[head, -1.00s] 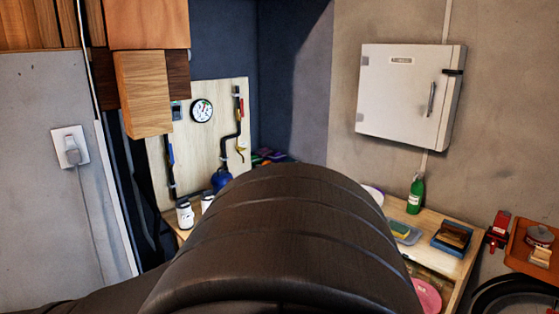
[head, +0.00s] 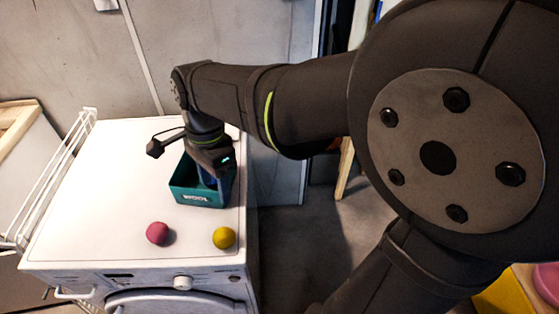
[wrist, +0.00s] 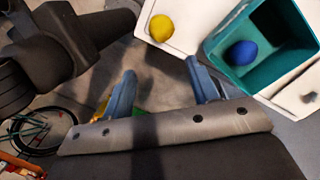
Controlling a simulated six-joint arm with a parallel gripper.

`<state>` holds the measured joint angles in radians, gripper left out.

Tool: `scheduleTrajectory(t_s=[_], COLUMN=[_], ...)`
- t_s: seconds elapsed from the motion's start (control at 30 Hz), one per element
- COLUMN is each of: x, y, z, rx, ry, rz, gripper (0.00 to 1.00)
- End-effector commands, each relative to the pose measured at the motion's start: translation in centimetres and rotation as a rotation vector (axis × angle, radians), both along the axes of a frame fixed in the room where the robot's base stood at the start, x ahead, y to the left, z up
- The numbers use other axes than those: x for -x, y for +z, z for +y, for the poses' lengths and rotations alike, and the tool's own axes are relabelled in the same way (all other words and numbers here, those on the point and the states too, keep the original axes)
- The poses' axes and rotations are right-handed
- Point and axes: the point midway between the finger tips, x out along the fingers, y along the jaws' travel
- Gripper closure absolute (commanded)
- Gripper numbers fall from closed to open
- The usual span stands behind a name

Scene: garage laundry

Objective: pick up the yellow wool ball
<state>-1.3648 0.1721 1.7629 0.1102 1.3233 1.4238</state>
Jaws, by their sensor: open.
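The yellow wool ball (head: 223,237) sits on the white top of a washing machine (head: 110,225), near its front right corner. In the wrist view the yellow ball (wrist: 161,28) is at the top, ahead of the fingers and between their lines. My gripper (head: 215,185) is above the machine and hides part of the teal box in the head view. In the wrist view my gripper (wrist: 160,70) is open, with nothing between its two blue-grey fingers. The fingers are apart from the ball.
A teal box (head: 195,197) with lettering stands behind the yellow ball; a blue ball (wrist: 241,53) lies inside it. A red ball (head: 157,233) lies left of the yellow one. A white wire rack (head: 50,190) lines the machine's left edge. Floor lies to the right.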

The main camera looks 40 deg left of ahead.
Motion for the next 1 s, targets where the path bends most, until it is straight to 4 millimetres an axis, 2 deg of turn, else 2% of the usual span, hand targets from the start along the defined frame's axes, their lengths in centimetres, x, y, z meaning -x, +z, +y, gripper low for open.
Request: scheduleTrajectory(t_s=[0.2,0.3,0.43,0.67,1.0], x=[-1.6,-2.2,-2.7,-2.7,-0.6], y=[-0.4,-0.5,-0.6,-1.4,-8.1], z=[0.9,1.2,1.5,1.5,0.4], rx=[0.127,0.184,0.241,0.278,0.279], ry=[-0.509,-0.706,-0.885,-0.989,-0.987], rz=[0.029,0.036,0.038,0.039,0.037], gripper=[0.46,0.46,0.46,0.46,0.46])
